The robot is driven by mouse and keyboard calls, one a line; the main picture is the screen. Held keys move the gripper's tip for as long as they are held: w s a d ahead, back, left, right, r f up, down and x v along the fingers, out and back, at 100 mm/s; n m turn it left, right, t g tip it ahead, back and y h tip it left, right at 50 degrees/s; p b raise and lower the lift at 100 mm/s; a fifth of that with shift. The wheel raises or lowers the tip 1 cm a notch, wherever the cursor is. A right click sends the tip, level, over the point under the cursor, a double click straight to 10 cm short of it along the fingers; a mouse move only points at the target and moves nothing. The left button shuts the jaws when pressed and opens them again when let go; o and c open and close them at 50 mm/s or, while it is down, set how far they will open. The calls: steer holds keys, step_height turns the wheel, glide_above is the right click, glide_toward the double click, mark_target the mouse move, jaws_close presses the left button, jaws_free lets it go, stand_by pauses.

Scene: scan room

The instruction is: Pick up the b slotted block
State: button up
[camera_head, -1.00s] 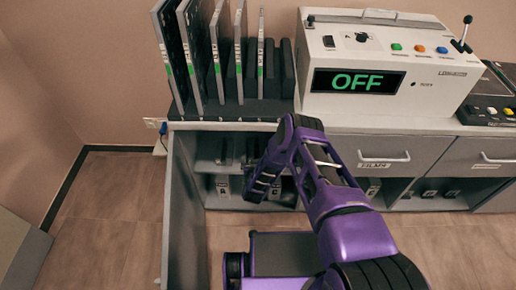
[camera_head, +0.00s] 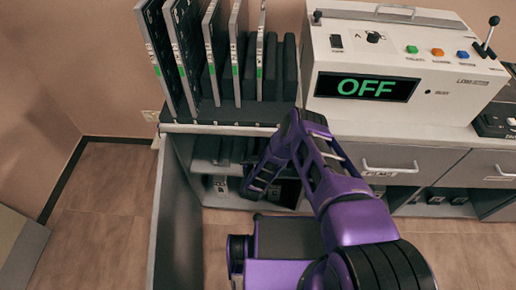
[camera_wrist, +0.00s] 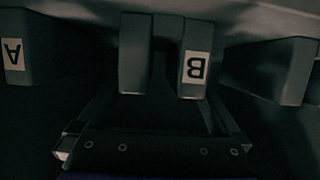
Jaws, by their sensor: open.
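The B slotted block (camera_wrist: 133,60) is dark grey, with two prongs and a slot between them. In the wrist view it is at the upper middle, and its white B label appears upside down on the right prong. My gripper (camera_wrist: 155,140) is open at the bottom of the wrist view, with its fingertips wide apart and the block ahead between them. I see nothing held, and contact with the block cannot be made out in the dark. In the head view my arm reaches into the low cabinet and hides the B block.
The A block (camera_wrist: 15,55) stands left of B, and another dark block (camera_wrist: 275,70) stands on the right. The open cabinet door (camera_head: 172,225) is left of my arm. The counter (camera_head: 230,128) above carries upright panels (camera_head: 183,60) and a control box reading OFF (camera_head: 440,75).

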jaws_close()
steer(key=shift+w+r, duration=0.1)
stand_by(0.5)
